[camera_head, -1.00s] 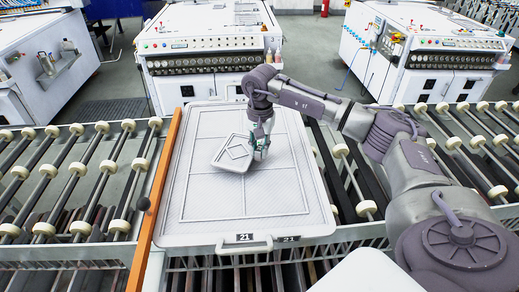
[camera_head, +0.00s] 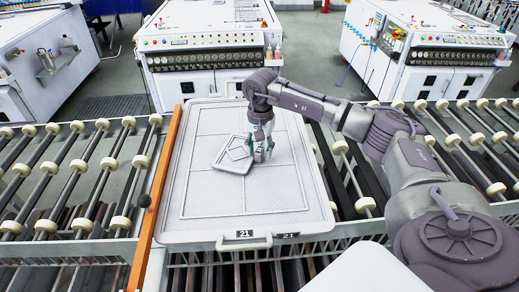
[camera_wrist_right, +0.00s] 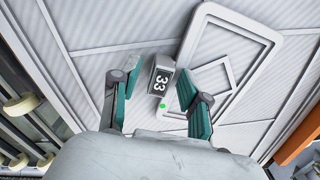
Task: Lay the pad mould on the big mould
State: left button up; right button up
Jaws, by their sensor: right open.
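The big mould (camera_head: 215,212) is a large pale tray-like panel lying on the roller conveyor, with a handle and "21" labels at its near edge. The pad mould (camera_head: 232,158) is a small pale panel with a diamond outline, lying askew on the big mould's middle. My right gripper (camera_head: 262,152) is over the big mould at the pad mould's right side. In the right wrist view the gripper (camera_wrist_right: 160,92) is open, with a tab marked "33" (camera_wrist_right: 162,78) of the pad mould (camera_wrist_right: 262,35) between its fingers. My left gripper is not in view.
An orange bar (camera_head: 158,190) runs along the big mould's left edge. Roller rows with cream wheels (camera_head: 82,227) lie on both sides. White machines (camera_head: 205,60) with control panels stand behind.

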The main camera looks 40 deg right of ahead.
notch_tip(320, 180, up, 12)
jog(key=b, duration=0.2)
jog(key=shift+b, duration=0.35)
